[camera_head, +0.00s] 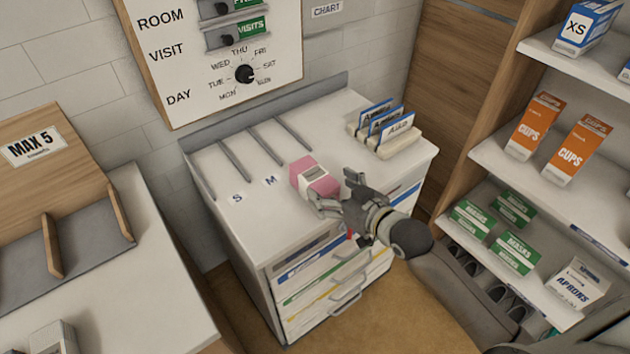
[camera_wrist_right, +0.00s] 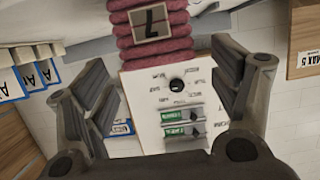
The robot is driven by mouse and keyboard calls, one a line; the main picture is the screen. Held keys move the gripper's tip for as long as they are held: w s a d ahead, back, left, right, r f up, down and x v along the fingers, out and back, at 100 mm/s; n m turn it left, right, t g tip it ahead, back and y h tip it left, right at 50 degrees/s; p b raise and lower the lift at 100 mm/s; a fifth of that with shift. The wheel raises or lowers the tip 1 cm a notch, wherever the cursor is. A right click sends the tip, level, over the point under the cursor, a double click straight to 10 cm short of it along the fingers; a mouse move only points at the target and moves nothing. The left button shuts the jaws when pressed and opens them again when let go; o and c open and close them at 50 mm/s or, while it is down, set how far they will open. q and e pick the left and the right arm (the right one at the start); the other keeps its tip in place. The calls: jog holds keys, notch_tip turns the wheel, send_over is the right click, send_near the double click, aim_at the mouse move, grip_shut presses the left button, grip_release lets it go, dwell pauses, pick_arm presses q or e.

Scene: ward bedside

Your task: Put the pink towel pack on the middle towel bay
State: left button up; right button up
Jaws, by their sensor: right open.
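The pink towel pack (camera_head: 313,173), with a pale label, is on the white cabinet top (camera_head: 280,215), just right of the M mark and in front of the right bay. The middle towel bay (camera_head: 254,156), between thin grey dividers behind the M, is empty. My right gripper (camera_head: 337,190) is open at the pack's near right side. In the right wrist view the pack (camera_wrist_right: 150,48) shows as stacked pink folds with a letter label, at the top between the spread fingers (camera_wrist_right: 165,95). I cannot tell whether the fingers touch it. My left gripper is out of view.
Blue-and-white cards (camera_head: 385,122) stand in a holder at the cabinet's back right. A wall board with a dial (camera_head: 244,74) hangs behind. Shelves with orange cups boxes (camera_head: 537,125) are at right. A separate counter (camera_head: 150,270) is at left.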

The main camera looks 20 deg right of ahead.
aim_at(319, 179)
jog(key=shift+w+a, duration=0.25)
jog(key=shift+w, duration=0.1)
jog(key=shift+w+a+f+p, duration=0.1)
jog(key=shift+w+a+p, duration=0.15)
jog(key=shift+w, duration=0.25)
jog(key=p+x, duration=0.1)
jog(key=x, duration=0.2)
jog(key=shift+w+d, duration=0.1)
jog(key=shift+d, duration=0.1)
jog(key=shift+w+a+f, duration=0.2)
jog(key=shift+w, duration=0.25)
jog(key=c, duration=0.7)
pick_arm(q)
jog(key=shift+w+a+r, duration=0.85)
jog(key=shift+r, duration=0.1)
pick_arm(e)
jog(key=c, duration=0.6)
jog(key=shift+o, duration=0.2)
jog(key=shift+r, duration=0.1)
